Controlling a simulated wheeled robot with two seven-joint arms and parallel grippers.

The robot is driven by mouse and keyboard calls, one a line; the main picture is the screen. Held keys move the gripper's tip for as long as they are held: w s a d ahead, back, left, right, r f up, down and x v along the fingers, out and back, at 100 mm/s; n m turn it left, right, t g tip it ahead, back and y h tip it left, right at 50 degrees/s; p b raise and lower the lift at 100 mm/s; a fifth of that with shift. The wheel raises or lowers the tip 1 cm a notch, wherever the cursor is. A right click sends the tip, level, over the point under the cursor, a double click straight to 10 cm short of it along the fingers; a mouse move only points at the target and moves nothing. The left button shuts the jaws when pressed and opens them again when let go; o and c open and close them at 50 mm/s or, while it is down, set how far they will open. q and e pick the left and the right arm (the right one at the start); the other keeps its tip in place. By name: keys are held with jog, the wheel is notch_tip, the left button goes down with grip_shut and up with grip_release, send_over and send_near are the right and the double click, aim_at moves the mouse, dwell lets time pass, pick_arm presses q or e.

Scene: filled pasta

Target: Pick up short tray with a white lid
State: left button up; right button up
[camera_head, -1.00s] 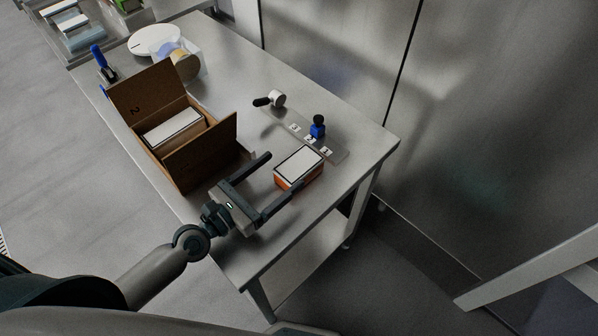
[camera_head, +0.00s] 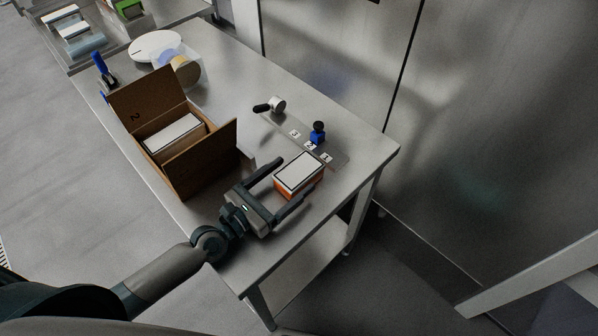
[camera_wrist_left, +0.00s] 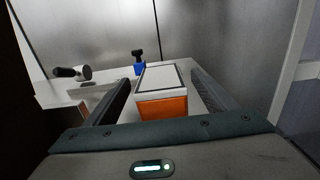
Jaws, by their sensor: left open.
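A short orange tray with a white lid (camera_head: 299,174) sits on the metal table near its right front part. My left gripper (camera_head: 296,180) is open, with one finger on each side of the tray's near end. In the left wrist view the tray (camera_wrist_left: 162,96) stands between the two fingers, with its orange end facing the gripper (camera_wrist_left: 165,95). I cannot tell whether either finger touches it. Another white-lidded tray (camera_head: 173,134) lies inside the open cardboard box. My right gripper is not in view.
The cardboard box (camera_head: 190,168) stands left of the gripper with flaps up. A blue stamp-like object (camera_head: 317,133), numbered cards (camera_head: 310,146) and a black-handled tool (camera_head: 271,106) lie behind the tray. A white disc (camera_head: 155,46) is at the far end. The table's front corner is clear.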

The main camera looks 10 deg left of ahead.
aim_at(298, 170)
pick_arm(q)
jog(key=shift+p+x, duration=0.45)
jog(key=shift+x, duration=1.55)
jog(key=shift+c, duration=0.3)
jog(key=c, duration=1.2)
jog(key=shift+r, duration=0.2)
jog(key=shift+r, duration=0.55)
jog(key=r, duration=0.1)
jog(key=r+p, duration=0.2)
jog(key=shift+s+r, duration=0.1)
jog(key=shift+s, duration=0.15)
jog(key=s+r, duration=0.6)
jog(key=s, duration=0.5)
jog(key=shift+a+r+p, duration=0.15)
jog(key=shift+r+p, duration=0.05)
jog(key=shift+p, duration=0.2)
